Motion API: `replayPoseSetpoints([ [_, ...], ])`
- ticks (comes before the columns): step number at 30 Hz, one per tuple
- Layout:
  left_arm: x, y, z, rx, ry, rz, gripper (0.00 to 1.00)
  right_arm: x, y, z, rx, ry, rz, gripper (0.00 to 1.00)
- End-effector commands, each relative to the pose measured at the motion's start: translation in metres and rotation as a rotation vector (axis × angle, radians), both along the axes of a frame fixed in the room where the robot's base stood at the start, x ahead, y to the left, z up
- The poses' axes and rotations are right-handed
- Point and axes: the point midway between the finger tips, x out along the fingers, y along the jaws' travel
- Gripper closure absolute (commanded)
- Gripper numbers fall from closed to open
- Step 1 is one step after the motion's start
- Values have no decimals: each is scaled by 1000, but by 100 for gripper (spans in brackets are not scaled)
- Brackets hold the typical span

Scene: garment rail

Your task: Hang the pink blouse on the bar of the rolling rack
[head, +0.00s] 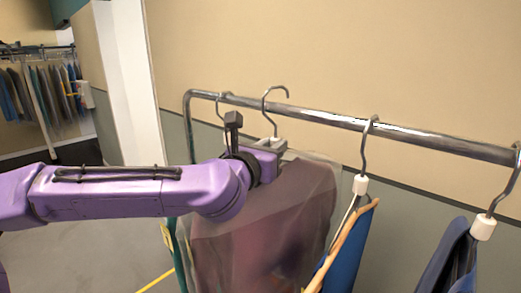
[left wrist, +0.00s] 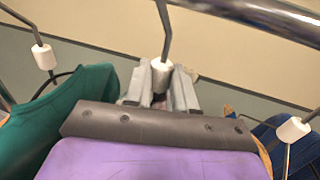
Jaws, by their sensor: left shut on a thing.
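The pink blouse (head: 255,235) hangs in a clear cover below my left gripper (head: 275,152). Its hanger hook (head: 265,103) stands upright at the bar (head: 325,117) of the rolling rack, with its top above the bar. I cannot tell whether the hook is over the bar or in front of it. In the left wrist view my left gripper (left wrist: 160,92) is shut on the hanger's white collar (left wrist: 161,76), and the bar (left wrist: 255,14) passes at the upper right. My right gripper is not in view.
Right of the blouse, a blue garment (head: 348,248) on a hanger and a dark blue one (head: 450,260) hang on the bar. A green garment (left wrist: 75,108) hangs to the left in the left wrist view. Another clothes rack (head: 40,90) stands far left. A wall lies behind the bar.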

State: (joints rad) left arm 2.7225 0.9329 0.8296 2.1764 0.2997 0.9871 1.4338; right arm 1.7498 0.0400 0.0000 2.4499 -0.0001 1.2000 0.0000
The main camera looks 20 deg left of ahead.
Motion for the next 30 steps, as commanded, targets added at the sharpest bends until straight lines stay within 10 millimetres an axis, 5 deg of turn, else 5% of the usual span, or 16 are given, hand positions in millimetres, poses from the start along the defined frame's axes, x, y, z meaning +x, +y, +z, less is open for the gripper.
replayPoseSetpoints([
  [6, 18, -13, -4, 1, -1, -1, 100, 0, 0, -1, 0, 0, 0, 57],
  [12, 17, -12, -21, 1, -2, -1, 100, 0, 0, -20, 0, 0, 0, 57],
  [24, 17, -11, -23, 1, -2, -1, 100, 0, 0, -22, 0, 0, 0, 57],
  [25, 17, -11, -23, 1, -2, 0, 72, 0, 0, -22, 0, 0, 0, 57],
  [27, 17, -11, -23, 1, -2, 0, 50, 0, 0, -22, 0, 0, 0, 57],
  [30, 17, -11, -23, 1, -2, 0, 46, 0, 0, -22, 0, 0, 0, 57],
])
